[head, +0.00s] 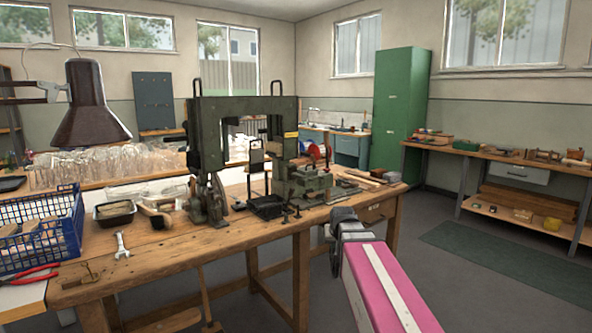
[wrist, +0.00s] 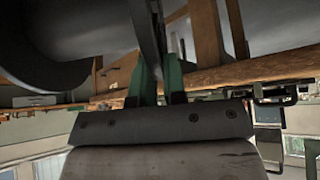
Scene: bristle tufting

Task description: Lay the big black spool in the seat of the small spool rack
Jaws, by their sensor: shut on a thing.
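In the wrist view my gripper (wrist: 159,72) has two green fingers closed on the thin rim of a big dark spool (wrist: 62,50). The spool's round body fills the upper left of that view, and part of it is cut off by the frame edge. In the head view the end of my pink arm is by the right part of the workbench's front edge; the fingers and the spool cannot be made out there. I cannot pick out the small spool rack for certain; red and blue round shapes (head: 314,152) show behind the machine's right part.
A heavy dark green machine (head: 222,118) stands on the wooden workbench (head: 190,262). Open floor lies to the right.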

